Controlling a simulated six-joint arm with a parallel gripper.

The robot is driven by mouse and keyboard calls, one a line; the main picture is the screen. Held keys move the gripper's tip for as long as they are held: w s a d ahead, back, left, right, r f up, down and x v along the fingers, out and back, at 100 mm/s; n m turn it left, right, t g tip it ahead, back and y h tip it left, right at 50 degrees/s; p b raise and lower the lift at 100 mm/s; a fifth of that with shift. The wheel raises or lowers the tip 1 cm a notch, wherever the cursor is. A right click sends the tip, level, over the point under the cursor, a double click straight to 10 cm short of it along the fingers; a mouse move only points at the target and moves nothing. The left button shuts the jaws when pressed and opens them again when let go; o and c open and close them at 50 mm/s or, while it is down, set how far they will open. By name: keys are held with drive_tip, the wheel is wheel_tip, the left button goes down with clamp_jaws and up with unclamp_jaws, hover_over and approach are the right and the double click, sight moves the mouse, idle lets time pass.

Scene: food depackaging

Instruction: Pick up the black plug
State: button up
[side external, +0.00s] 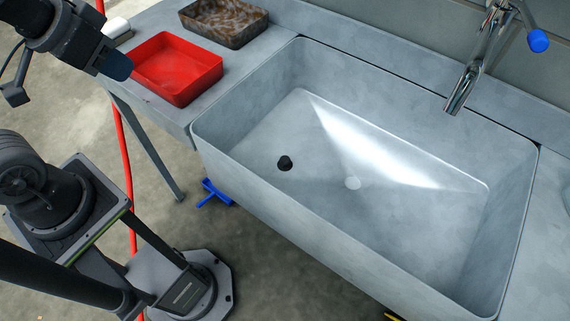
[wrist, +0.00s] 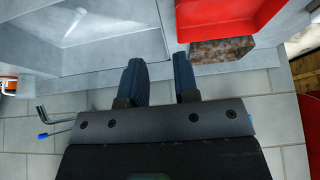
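The black plug (side external: 285,163) is a small dark cylinder standing on the floor of the grey sink (side external: 225,148), left of the pale drain (side external: 353,183). I cannot make out the plug in the wrist view, where part of the sink (wrist: 110,57) shows at the upper left. My gripper (side external: 118,66) is up at the left, near the red tray and well away from the plug. In the wrist view my gripper (wrist: 160,72) has its two dark blue fingers apart with nothing between them.
The red tray (side external: 177,68) and a brown mottled tray (side external: 224,22) sit on the counter left of the sink. A chrome faucet (side external: 470,75) with a blue-tipped handle overhangs the sink's far side. The sink's raised walls surround the plug; the sink floor around it is clear.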

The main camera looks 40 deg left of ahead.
drive_tip(key=o, duration=0.6)
drive_tip(key=shift+c, duration=0.2)
drive_tip(key=m+g, duration=0.6)
drive_tip(key=m, duration=0.9)
hover_over(285, 159)
wheel_tip(285, 159, down, 22)
drive_tip(key=f, duration=0.8)
drive_tip(key=shift+w+f, duration=0.25)
drive_tip(key=shift+f, duration=0.05)
drive_tip(key=shift+s+f, duration=0.15)
drive_tip(key=shift+f, duration=1.35)
drive_tip(key=shift+s+f, duration=0.15)
drive_tip(key=shift+f, duration=1.3)
